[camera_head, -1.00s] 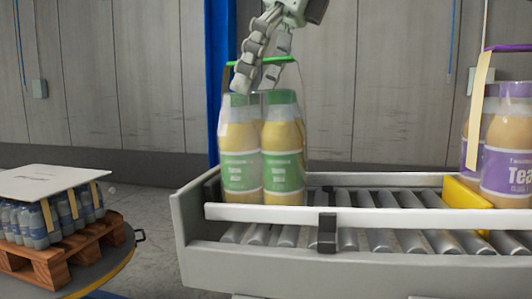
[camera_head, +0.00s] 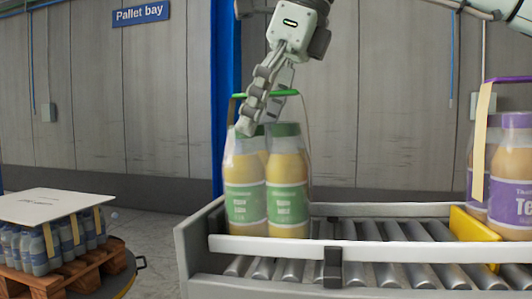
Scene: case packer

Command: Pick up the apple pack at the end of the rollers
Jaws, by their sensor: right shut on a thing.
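The apple pack (camera_head: 267,200) is a group of juice bottles with green labels and green caps. It stands upright at the left end of the rollers (camera_head: 370,232), behind the pale front rail. A green carry handle (camera_head: 285,93) with a thin strap rises above its caps. My right gripper (camera_head: 260,121) comes down from above and is shut on the handle, its fingertips reaching down by the caps. The fingers hide part of the handle and the front left cap. My left gripper is not in view.
A purple-labelled pack (camera_head: 511,185) stands on the rollers at the right, behind a yellow stop (camera_head: 471,225). At the lower left, bottles under a white sheet (camera_head: 52,205) sit on a wooden pallet (camera_head: 88,275). A blue post (camera_head: 226,60) stands behind the apple pack.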

